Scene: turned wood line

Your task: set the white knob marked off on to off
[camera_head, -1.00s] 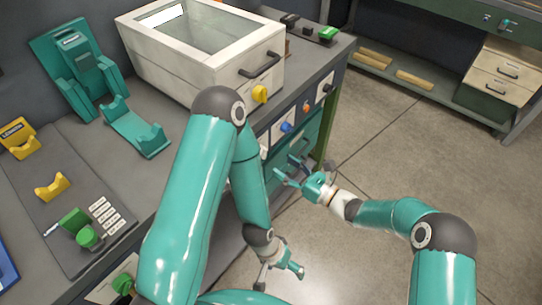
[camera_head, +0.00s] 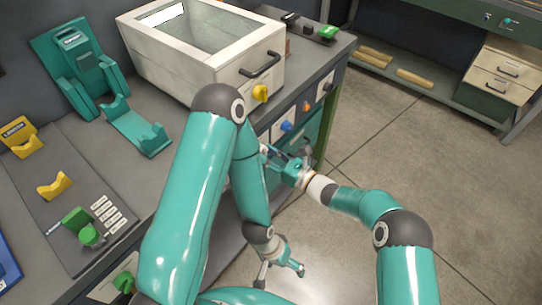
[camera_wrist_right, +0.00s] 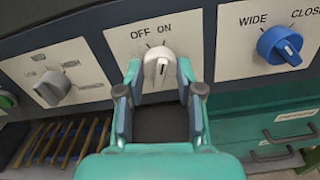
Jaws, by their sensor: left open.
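The white knob (camera_wrist_right: 158,66) sits on a pale plate (camera_wrist_right: 116,44) marked OFF and ON in the right wrist view. Its grip stands close to upright in the picture; I cannot tell surely which mark it points to. My right gripper (camera_wrist_right: 159,88) is open, with one finger on each side of the knob's lower part; I see no clear contact. In the head view my right gripper (camera_head: 275,158) is at the cabinet front, and the knob is mostly hidden by my left arm. My left gripper (camera_head: 280,276) is open and empty, low in front of the cabinet.
A blue knob (camera_wrist_right: 280,46) marked WIDE and CLOSE is right of the white one, and a grey knob (camera_wrist_right: 52,88) is left. A yellow knob (camera_head: 260,93) is above, on the white glass-topped box (camera_head: 205,65). Floor to the right (camera_head: 400,150) is clear.

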